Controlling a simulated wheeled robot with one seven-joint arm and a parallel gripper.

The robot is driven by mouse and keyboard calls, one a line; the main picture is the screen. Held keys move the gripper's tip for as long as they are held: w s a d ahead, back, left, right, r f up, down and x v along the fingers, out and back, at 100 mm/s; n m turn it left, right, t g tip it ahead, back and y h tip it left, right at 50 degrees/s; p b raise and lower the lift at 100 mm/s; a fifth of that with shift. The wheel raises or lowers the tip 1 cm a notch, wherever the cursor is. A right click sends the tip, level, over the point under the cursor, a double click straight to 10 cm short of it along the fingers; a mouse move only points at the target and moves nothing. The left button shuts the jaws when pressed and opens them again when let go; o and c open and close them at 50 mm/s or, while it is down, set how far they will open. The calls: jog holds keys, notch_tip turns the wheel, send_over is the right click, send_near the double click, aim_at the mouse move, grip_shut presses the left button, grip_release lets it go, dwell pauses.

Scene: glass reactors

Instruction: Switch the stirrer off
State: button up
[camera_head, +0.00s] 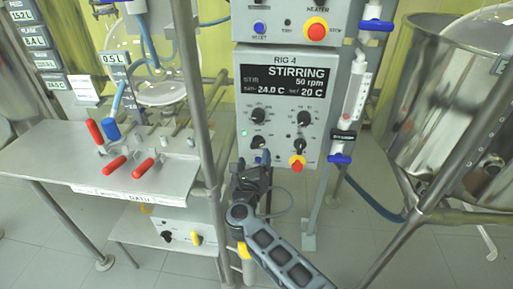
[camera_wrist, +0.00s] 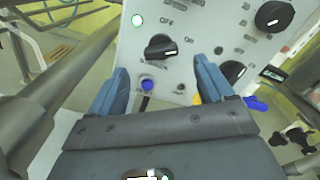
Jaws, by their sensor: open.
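The RIG 4 control box (camera_head: 282,125) carries a display (camera_head: 288,81) reading STIRRING, 50 rpm. Below the display are several black knobs and a lit green lamp (camera_head: 243,133). My gripper (camera_head: 258,163) is at the box's lower left in the head view. In the wrist view my gripper (camera_wrist: 163,78) is open and empty, its two blue-grey fingers pointing at the panel. The lower left knob (camera_wrist: 160,47) lies ahead between the fingers, its white mark to the right. A blue button (camera_wrist: 147,85) sits below it.
A red-and-yellow stop button (camera_head: 297,162) is at the panel's lower right. A metal post (camera_head: 197,110) stands left of the box, beside a bench (camera_head: 60,160) with red-handled valves. A steel vessel (camera_head: 450,110) stands at right. Another knob (camera_wrist: 232,70) is near the right finger.

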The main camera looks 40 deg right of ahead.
aim_at(257, 145)
jog(key=x, duration=0.6)
jog(key=shift+w+d, duration=0.2)
jog(key=shift+d, duration=0.15)
jog(key=c, duration=1)
